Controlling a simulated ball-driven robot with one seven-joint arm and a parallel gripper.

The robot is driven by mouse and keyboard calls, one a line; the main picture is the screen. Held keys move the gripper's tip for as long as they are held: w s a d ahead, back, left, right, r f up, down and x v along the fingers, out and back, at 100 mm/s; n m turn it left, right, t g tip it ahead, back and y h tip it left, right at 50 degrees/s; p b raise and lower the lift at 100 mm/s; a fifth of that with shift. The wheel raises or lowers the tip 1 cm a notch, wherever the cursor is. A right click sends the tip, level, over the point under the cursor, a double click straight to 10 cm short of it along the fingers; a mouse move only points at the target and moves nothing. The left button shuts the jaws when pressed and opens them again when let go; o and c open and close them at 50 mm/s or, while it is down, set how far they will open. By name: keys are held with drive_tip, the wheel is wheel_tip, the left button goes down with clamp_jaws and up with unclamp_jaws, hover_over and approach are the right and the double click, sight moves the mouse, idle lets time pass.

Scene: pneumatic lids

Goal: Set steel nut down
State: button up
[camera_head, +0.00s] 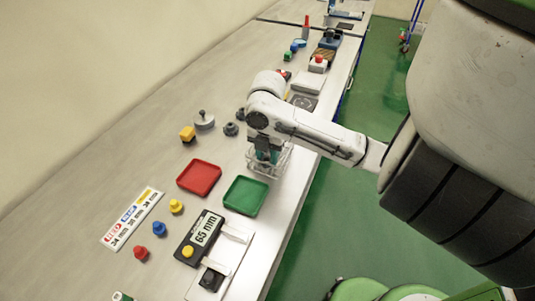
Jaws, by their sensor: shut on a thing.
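My gripper (266,157) points down over the bench, just beyond the green tray (246,196) and right of the red tray (199,178). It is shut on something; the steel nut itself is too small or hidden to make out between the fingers. A clear, open-looking container (281,161) stands around or right behind the fingertips; I cannot tell whether the fingers are inside it.
A black 65 mm gauge device (200,238) stands near the front edge. Red, blue and yellow knobs (159,229) lie by a label strip (132,218). The bench's left side is clear.

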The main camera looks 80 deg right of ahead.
sight(267, 158)
drive_tip(key=shift+f, duration=0.15)
drive_tip(key=o, duration=1.1)
wheel_tip(267, 158, up, 12)
drive_tip(key=shift+r+p, duration=0.2)
drive_tip(key=shift+p, duration=0.35)
